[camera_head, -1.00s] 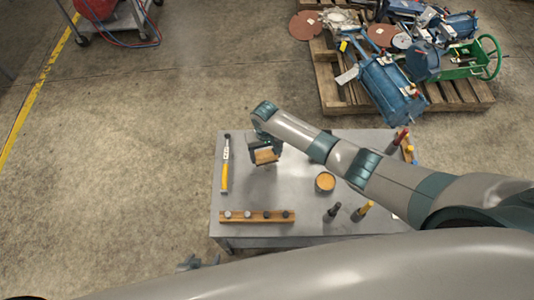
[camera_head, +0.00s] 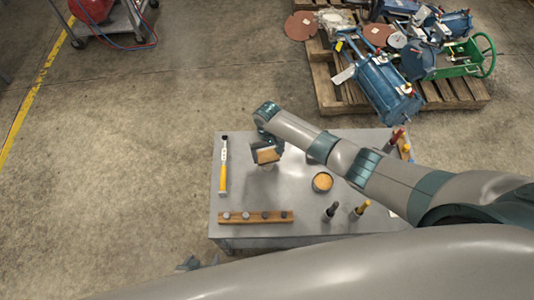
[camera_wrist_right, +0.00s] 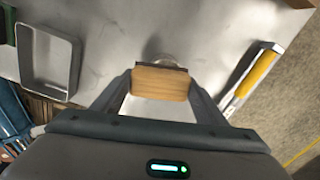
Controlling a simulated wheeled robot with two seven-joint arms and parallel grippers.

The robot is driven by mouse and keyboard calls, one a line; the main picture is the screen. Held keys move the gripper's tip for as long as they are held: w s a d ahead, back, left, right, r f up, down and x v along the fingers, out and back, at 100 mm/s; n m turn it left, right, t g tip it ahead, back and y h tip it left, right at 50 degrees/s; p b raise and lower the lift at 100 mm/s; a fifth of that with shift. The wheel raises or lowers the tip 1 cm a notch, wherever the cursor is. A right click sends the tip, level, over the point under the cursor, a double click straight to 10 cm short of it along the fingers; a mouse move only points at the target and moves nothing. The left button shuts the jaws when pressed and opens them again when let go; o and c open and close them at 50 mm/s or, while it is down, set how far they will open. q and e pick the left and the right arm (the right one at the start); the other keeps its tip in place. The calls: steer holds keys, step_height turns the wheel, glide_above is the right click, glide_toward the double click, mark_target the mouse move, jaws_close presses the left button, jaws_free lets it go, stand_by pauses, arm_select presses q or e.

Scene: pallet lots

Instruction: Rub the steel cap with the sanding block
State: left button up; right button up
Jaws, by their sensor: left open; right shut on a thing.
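My right gripper (camera_head: 268,149) is shut on the sanding block, a small wooden block (camera_head: 267,156), over the left part of the grey table. In the right wrist view the block (camera_wrist_right: 160,82) sits between the two fingers (camera_wrist_right: 160,88). A shiny round metal piece, seemingly the steel cap (camera_wrist_right: 163,58), shows just beyond the block's dark edge, partly hidden by it. Whether block and cap touch, I cannot tell. My left gripper (camera_head: 190,264) is open and empty near the table's front left corner, mostly hidden by my body.
A yellow-handled tool (camera_head: 223,170) lies left on the table. A round tin (camera_head: 322,182) and two upright handled tools stand right. A metal tray (camera_wrist_right: 75,62) shows in the wrist view.

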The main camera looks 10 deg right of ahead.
steer(key=shift+s, duration=0.1)
steer(key=shift+s+a, duration=0.1)
steer(key=shift+a, duration=0.7)
steer(key=shift+d+p, duration=0.1)
steer(key=shift+p, duration=0.2)
steer(key=shift+d, duration=0.8)
steer(key=shift+p, duration=0.3)
steer(key=shift+r+p, duration=3)
steer(key=shift+p, duration=0.35)
steer(key=shift+w, duration=0.2)
